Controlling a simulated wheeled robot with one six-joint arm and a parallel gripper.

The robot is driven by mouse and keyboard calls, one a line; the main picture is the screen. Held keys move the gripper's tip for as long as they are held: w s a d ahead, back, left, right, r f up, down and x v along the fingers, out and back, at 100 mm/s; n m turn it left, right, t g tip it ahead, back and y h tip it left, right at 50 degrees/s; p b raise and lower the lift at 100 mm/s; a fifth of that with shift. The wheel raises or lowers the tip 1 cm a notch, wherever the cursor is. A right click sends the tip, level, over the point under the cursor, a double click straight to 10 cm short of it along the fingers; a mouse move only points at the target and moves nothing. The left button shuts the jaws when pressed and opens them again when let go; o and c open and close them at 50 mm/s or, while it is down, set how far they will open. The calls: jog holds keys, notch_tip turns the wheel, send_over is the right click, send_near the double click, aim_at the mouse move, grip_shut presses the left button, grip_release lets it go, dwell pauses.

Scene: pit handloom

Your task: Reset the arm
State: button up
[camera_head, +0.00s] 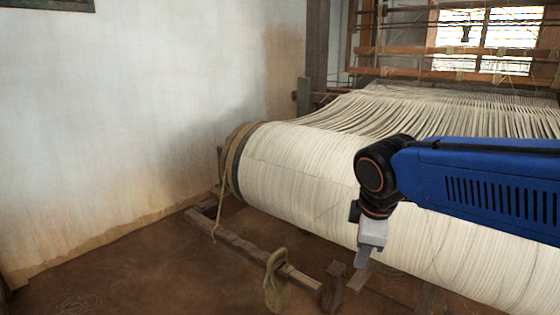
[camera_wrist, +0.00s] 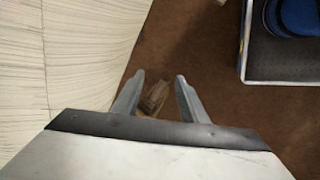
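My blue arm (camera_head: 480,185) reaches in from the right in the head view, in front of the loom's big roll of cream warp threads (camera_head: 300,165). Its dark wrist joint bends downward. My gripper (camera_head: 366,260) points down at the near side of the roll; whether it touches the threads cannot be told from this view. In the wrist view my gripper (camera_wrist: 158,80) has its two grey fingers apart with nothing held between them. A wooden piece (camera_wrist: 155,97) shows below, in the gap between the fingers. The warp roll (camera_wrist: 70,60) fills the left of that view.
A wooden beam (camera_head: 240,247) lies low before the roll, with a tan looped piece (camera_head: 276,285) and a short post (camera_head: 333,287). The loom frame (camera_head: 318,50) stands behind. A pale wall (camera_head: 130,110) closes the left. Brown floor (camera_head: 150,275) is open at front left.

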jog(key=s+d+f+m, duration=0.4)
jog(key=s+d+m, duration=0.1)
jog(key=s+m, duration=0.2)
jog(key=s+d+f+m, duration=0.3)
jog(key=s+d+m, duration=0.2)
jog(key=s+m, duration=0.2)
jog(key=shift+s+d+f+m+t+y, duration=0.2)
jog(key=shift+d+f+m+t+y, duration=0.05)
jog(key=shift+f+m+t+y, duration=0.1)
jog(key=shift+o, duration=0.6)
